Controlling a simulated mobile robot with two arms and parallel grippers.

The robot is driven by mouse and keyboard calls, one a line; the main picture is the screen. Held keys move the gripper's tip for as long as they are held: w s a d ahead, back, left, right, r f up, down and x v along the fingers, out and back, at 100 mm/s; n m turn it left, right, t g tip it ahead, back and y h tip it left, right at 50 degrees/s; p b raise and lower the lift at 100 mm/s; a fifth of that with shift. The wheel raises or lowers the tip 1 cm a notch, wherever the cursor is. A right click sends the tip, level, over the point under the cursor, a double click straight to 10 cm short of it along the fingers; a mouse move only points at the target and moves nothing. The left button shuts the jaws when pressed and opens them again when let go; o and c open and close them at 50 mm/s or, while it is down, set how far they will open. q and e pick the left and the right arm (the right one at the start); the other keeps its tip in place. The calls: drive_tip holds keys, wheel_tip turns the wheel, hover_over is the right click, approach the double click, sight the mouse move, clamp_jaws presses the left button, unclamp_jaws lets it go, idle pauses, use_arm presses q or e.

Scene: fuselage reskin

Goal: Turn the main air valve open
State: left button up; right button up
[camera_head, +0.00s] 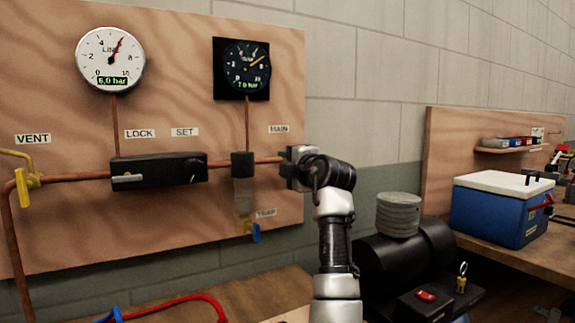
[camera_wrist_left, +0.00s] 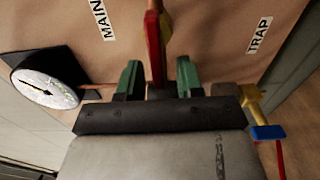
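The MAIN label (camera_head: 279,129) is on the wooden panel, above the right end of the copper pipe. The main valve there is mostly hidden behind my left gripper (camera_head: 290,158) in the head view. In the left wrist view, a red handle (camera_wrist_left: 154,42) extends up from between the green fingers of my left gripper (camera_wrist_left: 160,74). The fingers stand apart, one on each side of the handle, with small gaps seeming to show. My right gripper is out of view.
A LINE gauge (camera_head: 111,59) reads 6.0 bar and a dark gauge (camera_head: 243,68) reads 7.0 bar. A black regulator block (camera_head: 158,169) and yellow VENT valve (camera_head: 26,185) sit left. The blue-handled TRAP drain (camera_head: 255,232) is below. A black compressor (camera_head: 400,258) stands right.

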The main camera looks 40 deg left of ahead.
use_arm(q)
drive_tip(key=v, duration=1)
drive_tip(key=shift+d+b, duration=0.35)
drive_tip(key=shift+b, duration=0.05)
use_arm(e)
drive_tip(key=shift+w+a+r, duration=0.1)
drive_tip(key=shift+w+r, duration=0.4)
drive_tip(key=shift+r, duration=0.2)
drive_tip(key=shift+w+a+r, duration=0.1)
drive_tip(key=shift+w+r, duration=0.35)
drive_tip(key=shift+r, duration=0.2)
use_arm(q)
drive_tip(key=shift+s, duration=0.1)
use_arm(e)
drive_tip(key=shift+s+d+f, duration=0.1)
